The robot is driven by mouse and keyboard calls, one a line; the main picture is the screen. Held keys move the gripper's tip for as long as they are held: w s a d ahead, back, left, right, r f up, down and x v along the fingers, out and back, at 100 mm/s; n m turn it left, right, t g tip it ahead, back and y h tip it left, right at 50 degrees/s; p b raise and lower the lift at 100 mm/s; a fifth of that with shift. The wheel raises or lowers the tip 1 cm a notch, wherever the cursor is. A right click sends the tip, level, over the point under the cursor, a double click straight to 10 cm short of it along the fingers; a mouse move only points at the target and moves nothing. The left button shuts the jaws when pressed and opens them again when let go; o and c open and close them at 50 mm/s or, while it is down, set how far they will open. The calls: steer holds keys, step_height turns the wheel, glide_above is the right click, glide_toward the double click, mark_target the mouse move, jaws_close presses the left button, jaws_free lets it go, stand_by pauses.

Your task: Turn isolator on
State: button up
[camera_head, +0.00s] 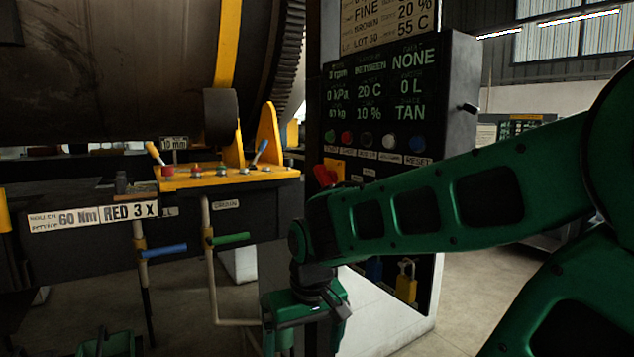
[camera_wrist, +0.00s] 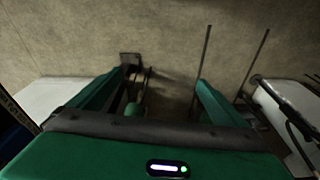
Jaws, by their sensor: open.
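The control cabinet (camera_head: 455,85) stands right of centre in the head view, with a lit display and a row of push buttons. A red rotary handle (camera_head: 324,175) on a yellow plate (camera_head: 336,166) sits low on its front; it looks like the isolator. My arm partly covers it, and I cannot tell its on or off position. My gripper (camera_head: 305,318) points down, below and in front of the handle and apart from it. In the wrist view my gripper (camera_wrist: 165,85) has its two green fingers spread with nothing held between them.
A large drum (camera_head: 110,70) and a yellow bracket (camera_head: 225,178) with small valves stand at left. Pipes with a blue lever (camera_head: 163,251) and a green lever (camera_head: 231,239) hang below. A yellow padlock (camera_head: 406,283) hangs low on the cabinet. Floor (camera_head: 470,290) is open at right.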

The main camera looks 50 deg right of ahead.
steer(key=w+a+r+t, duration=0.2)
steer(key=w, duration=0.7)
steer(key=m+g+h, duration=0.3)
steer(key=m+h, duration=1.1)
steer(key=m, duration=0.9)
glide_toward(320, 177)
steer(key=x, duration=1)
steer(key=shift+s+d+f, duration=0.1)
steer(key=shift+d, duration=0.3)
steer(key=shift+c, duration=0.6)
steer(key=c, duration=0.9)
